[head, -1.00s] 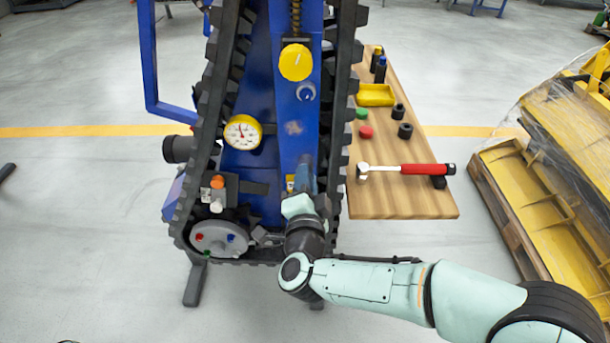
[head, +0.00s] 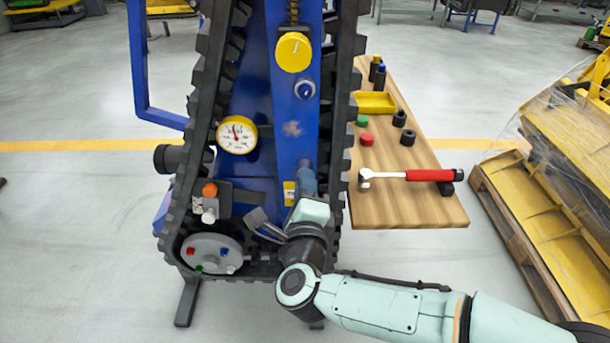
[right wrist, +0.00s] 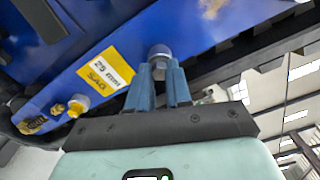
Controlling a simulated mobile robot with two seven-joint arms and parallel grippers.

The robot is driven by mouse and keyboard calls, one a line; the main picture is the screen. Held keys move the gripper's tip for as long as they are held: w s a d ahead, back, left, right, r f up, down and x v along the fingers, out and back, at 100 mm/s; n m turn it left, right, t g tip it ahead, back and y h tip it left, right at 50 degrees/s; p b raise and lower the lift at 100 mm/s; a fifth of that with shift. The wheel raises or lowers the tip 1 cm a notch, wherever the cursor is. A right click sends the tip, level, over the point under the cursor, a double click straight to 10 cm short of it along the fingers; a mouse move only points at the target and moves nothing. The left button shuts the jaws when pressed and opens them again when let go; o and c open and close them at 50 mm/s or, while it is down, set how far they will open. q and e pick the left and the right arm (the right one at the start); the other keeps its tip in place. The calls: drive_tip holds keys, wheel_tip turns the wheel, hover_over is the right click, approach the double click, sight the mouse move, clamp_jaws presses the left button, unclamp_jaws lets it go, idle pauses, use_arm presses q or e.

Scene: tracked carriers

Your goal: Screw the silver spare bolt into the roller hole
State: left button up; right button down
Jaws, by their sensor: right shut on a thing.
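My right gripper (head: 306,172) is on the blue frame of the carrier, just right of a small yellow label (head: 289,193). In the right wrist view its two blue fingers (right wrist: 160,80) are shut on a silver bolt (right wrist: 160,52) with a rounded end, close against the blue frame. I cannot tell whether the bolt is clear of the frame. In the head view the fingers hide the bolt. My left gripper is not in view.
The black track (head: 343,120) runs close on the right of my gripper. A bracket with an orange knob (head: 209,190) stands above the roller, below a gauge (head: 237,134).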

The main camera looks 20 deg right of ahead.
drive_tip(key=m, duration=0.7)
drive_tip(key=shift+r, duration=0.15)
drive_tip(key=c, duration=1.2)
unclamp_jaws()
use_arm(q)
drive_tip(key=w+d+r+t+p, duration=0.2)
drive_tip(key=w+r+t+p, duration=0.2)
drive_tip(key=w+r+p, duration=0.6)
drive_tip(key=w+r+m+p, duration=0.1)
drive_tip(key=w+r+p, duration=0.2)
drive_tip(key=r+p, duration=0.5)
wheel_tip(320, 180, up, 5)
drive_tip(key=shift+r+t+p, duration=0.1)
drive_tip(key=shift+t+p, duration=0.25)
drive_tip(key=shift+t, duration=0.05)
use_arm(e)
drive_tip(key=n, duration=2.9)
